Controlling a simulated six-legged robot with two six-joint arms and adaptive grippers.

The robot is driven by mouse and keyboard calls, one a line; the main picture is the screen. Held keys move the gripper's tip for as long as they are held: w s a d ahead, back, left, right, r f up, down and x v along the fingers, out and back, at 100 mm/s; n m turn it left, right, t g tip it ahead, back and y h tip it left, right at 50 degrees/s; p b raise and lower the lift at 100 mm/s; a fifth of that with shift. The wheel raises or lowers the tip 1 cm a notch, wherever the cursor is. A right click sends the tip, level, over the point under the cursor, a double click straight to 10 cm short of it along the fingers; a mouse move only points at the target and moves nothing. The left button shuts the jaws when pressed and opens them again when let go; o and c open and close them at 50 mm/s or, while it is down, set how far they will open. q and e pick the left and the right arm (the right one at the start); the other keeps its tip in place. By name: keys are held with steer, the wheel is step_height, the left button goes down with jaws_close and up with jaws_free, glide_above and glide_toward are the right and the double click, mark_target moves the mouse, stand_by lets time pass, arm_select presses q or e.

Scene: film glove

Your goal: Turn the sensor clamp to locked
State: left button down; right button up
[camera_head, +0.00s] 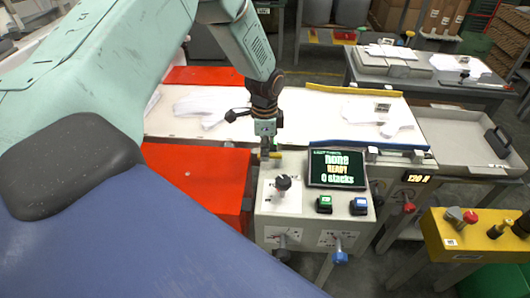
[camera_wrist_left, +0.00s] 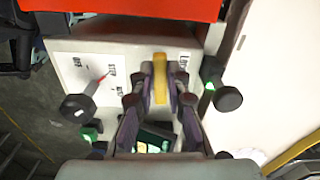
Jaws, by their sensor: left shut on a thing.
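The sensor clamp appears to be the yellow lever (camera_wrist_left: 160,82) on the grey control box. A small part of it shows in the head view (camera_head: 275,155) at the box's far left corner. My left gripper (camera_head: 268,153) reaches down over that corner. In the left wrist view, its two dark fingers (camera_wrist_left: 161,78) are shut on the yellow lever, one on each side. A white label, partly hidden, lies beside the right finger; I cannot read it fully. The lever's pivot is hidden by the fingers. My right gripper is not in view.
The box carries a black selector knob (camera_head: 283,183), a screen (camera_head: 337,168) reading "READY" and "0 stacks", a green button (camera_head: 324,204) and a blue button (camera_head: 359,206). A white film table (camera_head: 310,105) lies behind. A yellow stand (camera_head: 470,240) is at right.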

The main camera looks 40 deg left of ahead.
arm_select(q)
steer(key=shift+w+m, duration=0.25)
steer(key=shift+m, duration=0.35)
steer(key=shift+a, duration=0.1)
steer(key=c, duration=1.3)
jaws_free()
steer(key=shift+r, duration=0.1)
step_height(320, 180, up, 12)
steer(key=shift+f, duration=0.1)
